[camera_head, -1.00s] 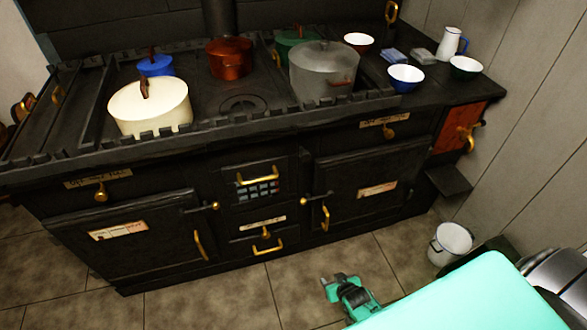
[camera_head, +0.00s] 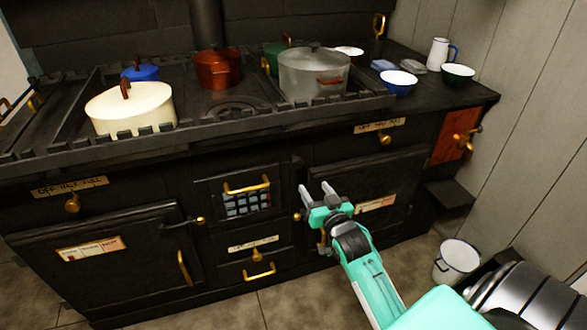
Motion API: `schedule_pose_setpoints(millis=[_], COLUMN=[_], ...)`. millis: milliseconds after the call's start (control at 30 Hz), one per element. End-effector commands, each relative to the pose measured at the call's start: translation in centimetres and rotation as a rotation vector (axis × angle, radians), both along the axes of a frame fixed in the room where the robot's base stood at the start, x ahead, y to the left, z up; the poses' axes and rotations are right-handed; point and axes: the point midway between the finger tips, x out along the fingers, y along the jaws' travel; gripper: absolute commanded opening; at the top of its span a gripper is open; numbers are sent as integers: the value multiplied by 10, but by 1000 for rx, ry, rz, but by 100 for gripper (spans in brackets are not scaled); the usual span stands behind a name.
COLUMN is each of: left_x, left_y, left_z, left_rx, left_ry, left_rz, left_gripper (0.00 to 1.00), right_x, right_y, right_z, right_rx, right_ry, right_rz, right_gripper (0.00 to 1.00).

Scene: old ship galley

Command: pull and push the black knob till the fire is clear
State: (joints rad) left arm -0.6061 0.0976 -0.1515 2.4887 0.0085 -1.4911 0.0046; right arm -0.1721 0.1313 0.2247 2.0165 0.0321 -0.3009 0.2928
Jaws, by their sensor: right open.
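The black stove (camera_head: 130,190) fills the middle of the view. Its fire grate (camera_head: 246,204) sits in the centre front under a brass handle (camera_head: 246,188); grey-blue pieces show behind the bars and no glow is visible. I cannot pick out a black knob against the dark front. My right gripper (camera_head: 315,188) is open and empty, fingers pointing up and away, in front of the right oven door's left edge and right of the grate. It hides part of that door and its handle. I cannot tell whether it touches anything. My left gripper is not in view.
A cream pot (camera_head: 130,112), a red pot (camera_head: 216,70) and a grey pot (camera_head: 312,76) stand on the stove top. A brass knob (camera_head: 297,216) sticks out near my gripper. A white bucket (camera_head: 456,260) stands on the floor at right, near the wall.

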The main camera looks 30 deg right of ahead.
Motion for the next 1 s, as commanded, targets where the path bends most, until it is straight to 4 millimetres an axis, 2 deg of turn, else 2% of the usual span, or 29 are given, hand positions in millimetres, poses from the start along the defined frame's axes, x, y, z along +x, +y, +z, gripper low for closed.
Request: schedule_pose_setpoints(millis=[167,700,1000], left_x=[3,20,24], left_y=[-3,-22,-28], left_z=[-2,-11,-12], left_rx=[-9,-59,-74], left_ry=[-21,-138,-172], left_rz=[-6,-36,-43], left_gripper=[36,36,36], right_x=[22,110,131], right_y=[-4,-21,-25], right_z=[0,-1,0], right_rx=[0,-1,-1], right_ry=[-1,1,2], right_rz=[0,0,1], right_gripper=[54,54,54])
